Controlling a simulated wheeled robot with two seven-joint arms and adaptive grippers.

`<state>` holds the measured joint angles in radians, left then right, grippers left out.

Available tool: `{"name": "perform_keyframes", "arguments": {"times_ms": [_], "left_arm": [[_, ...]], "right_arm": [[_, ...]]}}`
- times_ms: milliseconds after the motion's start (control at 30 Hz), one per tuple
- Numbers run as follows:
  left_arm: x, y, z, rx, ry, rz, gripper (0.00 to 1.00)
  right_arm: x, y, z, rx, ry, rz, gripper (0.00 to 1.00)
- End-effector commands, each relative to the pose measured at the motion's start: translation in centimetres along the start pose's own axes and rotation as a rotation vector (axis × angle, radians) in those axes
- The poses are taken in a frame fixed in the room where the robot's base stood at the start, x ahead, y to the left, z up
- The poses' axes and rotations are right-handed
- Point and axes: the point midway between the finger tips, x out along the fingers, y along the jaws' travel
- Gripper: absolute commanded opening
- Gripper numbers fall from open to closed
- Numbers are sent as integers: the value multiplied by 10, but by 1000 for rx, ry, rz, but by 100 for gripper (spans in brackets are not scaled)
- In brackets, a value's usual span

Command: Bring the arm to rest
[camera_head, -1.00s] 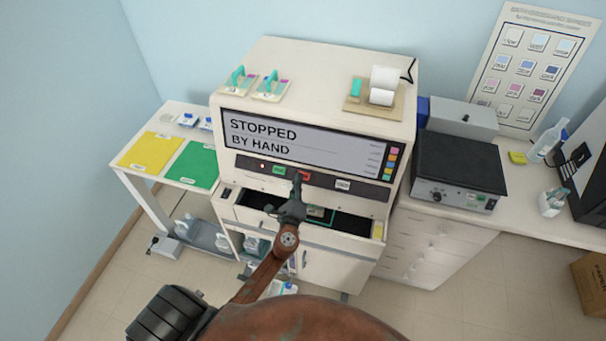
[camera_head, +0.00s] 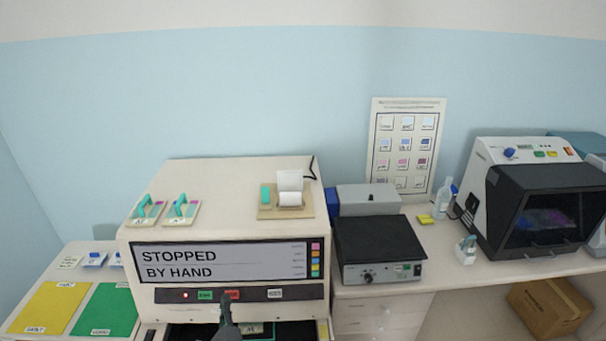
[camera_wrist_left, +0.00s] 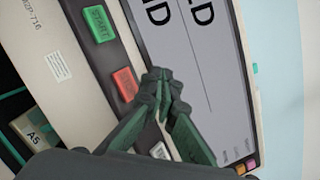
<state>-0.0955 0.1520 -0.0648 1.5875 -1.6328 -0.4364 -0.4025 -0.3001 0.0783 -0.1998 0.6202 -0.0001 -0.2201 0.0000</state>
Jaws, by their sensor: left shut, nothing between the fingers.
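My left gripper (camera_head: 226,304) is shut and empty in front of the staining machine's button strip, by the red button (camera_head: 232,295). In the left wrist view the closed fingertips (camera_wrist_left: 160,78) lie beside the red button (camera_wrist_left: 125,84); I cannot tell whether they touch it. The green START button (camera_wrist_left: 99,24) is clear of the fingers. The machine's screen (camera_head: 222,262) reads "STOPPED BY HAND". My right gripper is in neither view.
An open drawer (camera_head: 190,333) is below the buttons, partly cut off. A hotplate-like box (camera_head: 378,241) stands on the bench to the right, with a dark-windowed machine (camera_head: 545,205) farther right. Yellow (camera_head: 48,308) and green (camera_head: 105,312) mats lie on the left table.

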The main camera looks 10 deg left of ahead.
Motion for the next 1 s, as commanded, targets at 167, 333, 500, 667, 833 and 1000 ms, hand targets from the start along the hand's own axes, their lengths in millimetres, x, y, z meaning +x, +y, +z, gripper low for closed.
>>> {"name": "perform_keyframes", "arguments": {"times_ms": [167,333,500,667,833,1000], "left_arm": [[-20,22,48,-230,-101,94,0],[-74,84,106,-671,-262,322,0],[-146,145,110,-1075,-364,623,0],[-205,168,86,-1301,-390,866,0],[-251,171,62,-1430,-385,1054,0],[-289,166,43,-1508,-367,1209,0]], "right_arm": [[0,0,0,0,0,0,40],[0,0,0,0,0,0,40],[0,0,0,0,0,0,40],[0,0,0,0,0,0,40],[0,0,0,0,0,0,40],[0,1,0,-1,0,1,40]]}}
